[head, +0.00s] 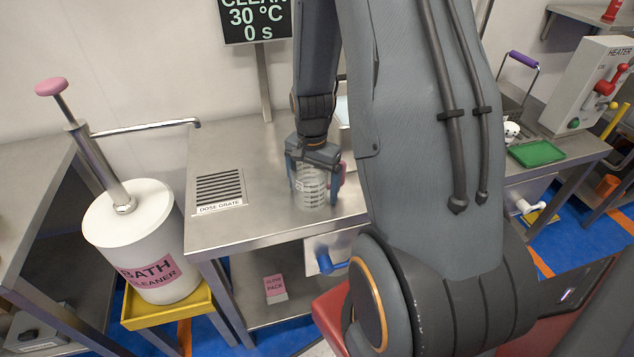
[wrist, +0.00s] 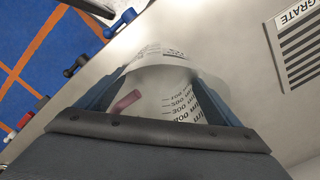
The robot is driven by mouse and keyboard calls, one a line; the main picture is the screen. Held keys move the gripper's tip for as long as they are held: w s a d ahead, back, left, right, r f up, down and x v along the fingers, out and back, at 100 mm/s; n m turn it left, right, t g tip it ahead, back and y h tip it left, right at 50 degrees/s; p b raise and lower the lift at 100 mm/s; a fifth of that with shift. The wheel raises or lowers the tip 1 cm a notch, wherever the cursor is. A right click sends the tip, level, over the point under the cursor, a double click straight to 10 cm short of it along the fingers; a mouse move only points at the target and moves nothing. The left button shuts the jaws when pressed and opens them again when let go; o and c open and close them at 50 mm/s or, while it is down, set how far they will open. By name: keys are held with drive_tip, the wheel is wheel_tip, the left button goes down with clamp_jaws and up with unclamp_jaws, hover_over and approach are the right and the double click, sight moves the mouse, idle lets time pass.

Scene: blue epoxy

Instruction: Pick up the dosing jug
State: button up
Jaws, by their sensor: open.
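The dosing jug (head: 311,188) is a clear, marked vessel standing upright on the steel bench top in the head view. My gripper (head: 315,188) is above and around it, with one finger at each side. In the wrist view the jug (wrist: 165,85) sits between the two blue fingers of my gripper (wrist: 160,95), and its printed volume marks show. The jaws are open; I cannot tell whether either finger touches the jug. A small pink part shows beside the jug in both views.
The dose grate (head: 219,187) is set in the bench left of the jug. A white bath cleaner tub (head: 130,235) with a pump stands further left, its spout reaching towards the bench. A display (head: 256,20) on a post is behind. A green tray (head: 537,153) lies on the right bench.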

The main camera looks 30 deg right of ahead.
drive_tip(key=c, duration=1.2)
drive_tip(key=shift+r, duration=0.1)
